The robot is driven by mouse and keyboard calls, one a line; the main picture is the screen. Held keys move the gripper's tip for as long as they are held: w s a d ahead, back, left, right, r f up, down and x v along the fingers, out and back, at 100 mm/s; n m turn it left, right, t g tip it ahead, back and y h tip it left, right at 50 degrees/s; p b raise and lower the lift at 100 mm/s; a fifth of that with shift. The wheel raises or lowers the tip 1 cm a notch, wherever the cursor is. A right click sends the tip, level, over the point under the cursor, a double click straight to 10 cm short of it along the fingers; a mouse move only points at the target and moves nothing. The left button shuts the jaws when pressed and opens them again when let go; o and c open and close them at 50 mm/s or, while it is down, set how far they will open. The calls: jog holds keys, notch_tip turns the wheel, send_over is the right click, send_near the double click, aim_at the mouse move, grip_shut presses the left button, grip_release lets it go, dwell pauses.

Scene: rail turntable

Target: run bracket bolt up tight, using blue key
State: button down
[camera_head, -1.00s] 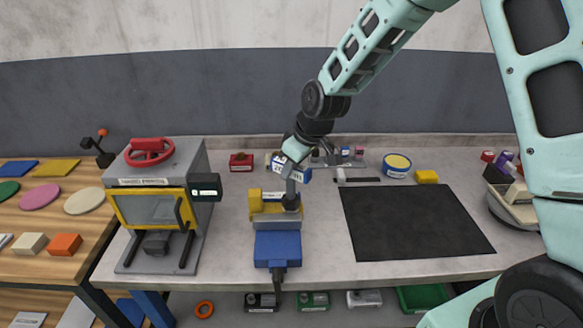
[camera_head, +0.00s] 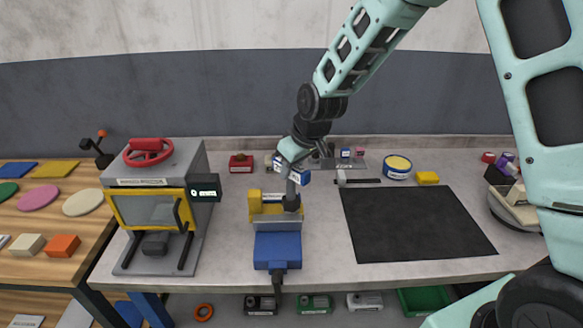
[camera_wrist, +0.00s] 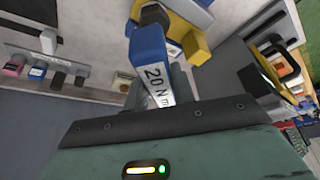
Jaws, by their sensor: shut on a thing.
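The blue key (camera_wrist: 148,48) has a white label reading "20 Nm"; in the head view its blue and white handle (camera_head: 301,176) shows under my wrist. My gripper (camera_head: 296,171) is shut on this key, above the vise. The yellow bracket (camera_head: 256,204) sits in the blue vise (camera_head: 278,247) and also shows at the top of the wrist view (camera_wrist: 188,14). A dark upright piece (camera_head: 291,202) stands beside the bracket's yellow part, below the key. The bolt itself is hidden, so I cannot tell how the key's tip meets it.
A rack with small coloured keys (camera_wrist: 36,71) stands behind the vise. A grey press-like machine (camera_head: 155,205) with a red wheel stands left. A black mat (camera_head: 415,222) lies right, clear. A blue and yellow tin (camera_head: 397,166) and yellow block (camera_head: 427,177) stand behind it.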

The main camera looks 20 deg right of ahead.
jog(key=shift+m, duration=0.7)
jog(key=shift+a+h, duration=0.1)
jog(key=shift+h, duration=0.2)
jog(key=shift+m, duration=0.7)
jog(key=shift+m+h+p, duration=0.6)
jog(key=shift+m+p, duration=0.5)
jog(key=shift+n+t+b, duration=0.3)
jog(key=shift+n+b, duration=0.3)
jog(key=shift+b, duration=0.05)
jog(key=shift+r, duration=0.15)
